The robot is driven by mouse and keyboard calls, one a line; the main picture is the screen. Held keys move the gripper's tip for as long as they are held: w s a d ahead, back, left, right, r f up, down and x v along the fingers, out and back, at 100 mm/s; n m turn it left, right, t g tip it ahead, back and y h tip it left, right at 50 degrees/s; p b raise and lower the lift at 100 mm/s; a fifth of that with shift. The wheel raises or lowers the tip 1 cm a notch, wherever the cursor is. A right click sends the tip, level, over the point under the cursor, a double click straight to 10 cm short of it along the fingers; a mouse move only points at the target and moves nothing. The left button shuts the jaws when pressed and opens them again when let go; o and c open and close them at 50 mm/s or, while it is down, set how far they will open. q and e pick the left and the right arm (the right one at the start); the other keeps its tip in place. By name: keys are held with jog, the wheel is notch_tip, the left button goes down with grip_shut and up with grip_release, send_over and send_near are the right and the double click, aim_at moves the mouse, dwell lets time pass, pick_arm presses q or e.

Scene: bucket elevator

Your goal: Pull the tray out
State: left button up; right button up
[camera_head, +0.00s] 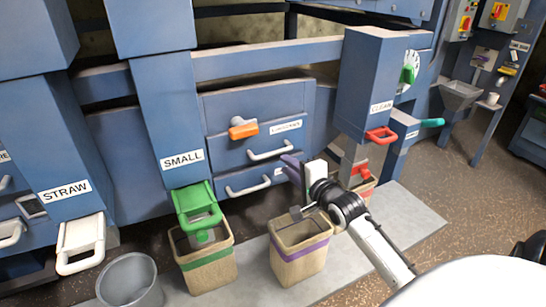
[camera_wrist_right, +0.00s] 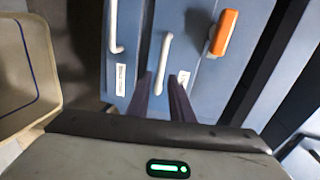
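A blue upper drawer front (camera_head: 225,152) has a white bar handle (camera_head: 270,150), a label and an orange handle (camera_head: 243,129). A blue lower drawer front (camera_head: 217,187) has a second white handle (camera_head: 248,186). I cannot tell which drawer is the tray. Both look closed. My right gripper (camera_head: 291,168) is just right of these handles. In the right wrist view, its dark fingers (camera_wrist_right: 160,95) are apart, and the end of the upper white handle (camera_wrist_right: 163,65) shows between them. Contact cannot be told. The left gripper is out of view.
A bin with a purple band (camera_head: 300,250) stands below my right gripper. A green-banded bin (camera_head: 208,265) stands under the SMALL chute (camera_head: 165,110). A grey bucket (camera_head: 130,280) is at the lower left. A red handle (camera_head: 381,135) is on the CLEAN chute to the right.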

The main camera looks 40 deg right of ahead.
aim_at(274, 154)
jog(key=b+x, duration=0.1)
jog(key=x, duration=0.9)
jog(key=shift+w+d+r, duration=0.1)
jog(key=shift+w, duration=0.05)
grip_shut()
